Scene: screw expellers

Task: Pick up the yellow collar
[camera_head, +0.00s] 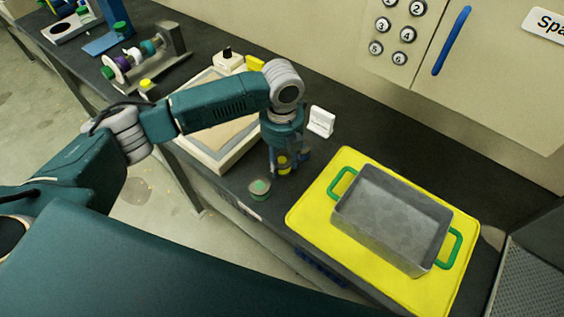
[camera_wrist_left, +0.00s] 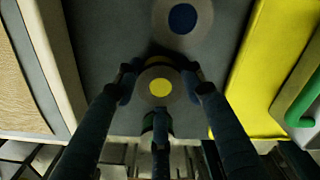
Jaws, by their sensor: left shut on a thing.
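The yellow collar, a pale ring with a yellow centre, shows in the left wrist view (camera_wrist_left: 160,87), between the fingertips of my left gripper. In the head view my left gripper (camera_head: 282,161) points down over the dark bench, between the wooden-floored tray and the yellow mat. A bit of the yellow collar (camera_head: 283,160) shows among its fingers, which hide the rest. The gripper is shut on the yellow collar. I cannot tell whether the collar touches the bench. My right gripper is not in view.
A green-centred collar (camera_head: 260,187) stands close by, at the bench's front edge. A blue-centred one (camera_wrist_left: 181,18) lies just beyond my fingers. A grey bin (camera_head: 392,215) with green handles sits on a yellow mat (camera_head: 318,212). A small white card (camera_head: 321,121) stands behind.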

